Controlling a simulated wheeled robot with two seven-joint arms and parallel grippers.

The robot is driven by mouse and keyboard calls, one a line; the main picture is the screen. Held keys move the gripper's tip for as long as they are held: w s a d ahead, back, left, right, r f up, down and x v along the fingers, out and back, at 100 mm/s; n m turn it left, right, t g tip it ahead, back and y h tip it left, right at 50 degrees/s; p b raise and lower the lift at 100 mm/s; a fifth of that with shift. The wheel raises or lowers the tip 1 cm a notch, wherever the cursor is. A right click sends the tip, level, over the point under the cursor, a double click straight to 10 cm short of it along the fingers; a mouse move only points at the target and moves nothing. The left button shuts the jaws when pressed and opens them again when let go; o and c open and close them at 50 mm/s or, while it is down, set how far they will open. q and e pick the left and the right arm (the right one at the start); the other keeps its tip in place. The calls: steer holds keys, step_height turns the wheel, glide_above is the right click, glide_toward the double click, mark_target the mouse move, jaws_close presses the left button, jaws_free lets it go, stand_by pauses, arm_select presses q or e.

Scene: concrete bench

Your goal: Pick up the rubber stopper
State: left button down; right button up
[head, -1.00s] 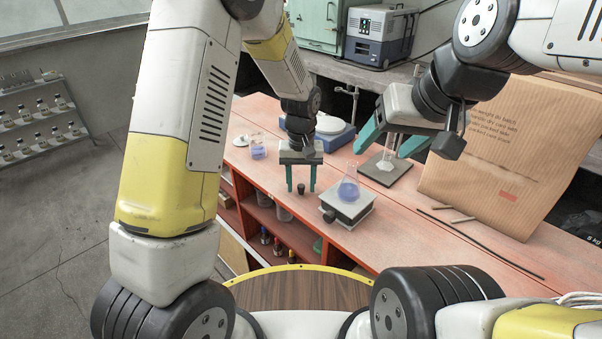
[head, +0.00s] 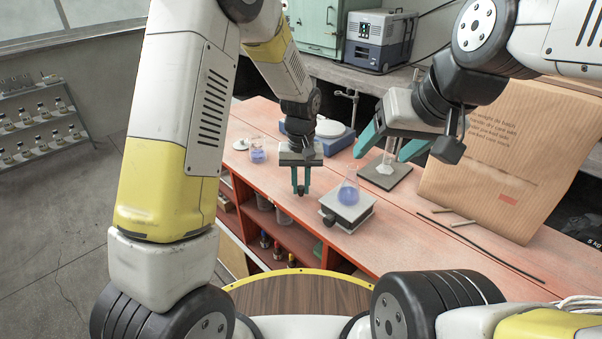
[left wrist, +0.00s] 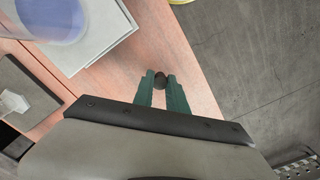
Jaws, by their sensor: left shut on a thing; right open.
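The rubber stopper (left wrist: 160,81) is a small dark round piece. In the left wrist view it sits between the tips of my left gripper (left wrist: 162,84). In the head view my left gripper (head: 300,188) points down at the bench's front part, its teal fingers close together, and the stopper (head: 300,192) shows as a dark spot at the tips. I cannot tell whether it is clear of the bench. My right gripper (head: 390,143) is open and empty, above the bench near the cylinder on a dark plate.
A flask with blue liquid (head: 348,191) stands on a grey stand (head: 347,210) just right of my left gripper. A beaker (head: 257,151) and a blue-based balance (head: 330,143) are behind. A large paper bag (head: 500,165) stands at the right. Thin rods lie before it.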

mark_target(301, 189)
arm_select(q)
steer(key=r, duration=0.3)
steer(key=shift+s, duration=0.4)
steer(key=s+r, duration=0.4)
steer(key=s, duration=1.1)
steer(key=shift+d+r, duration=0.15)
steer(key=shift+d, duration=0.1)
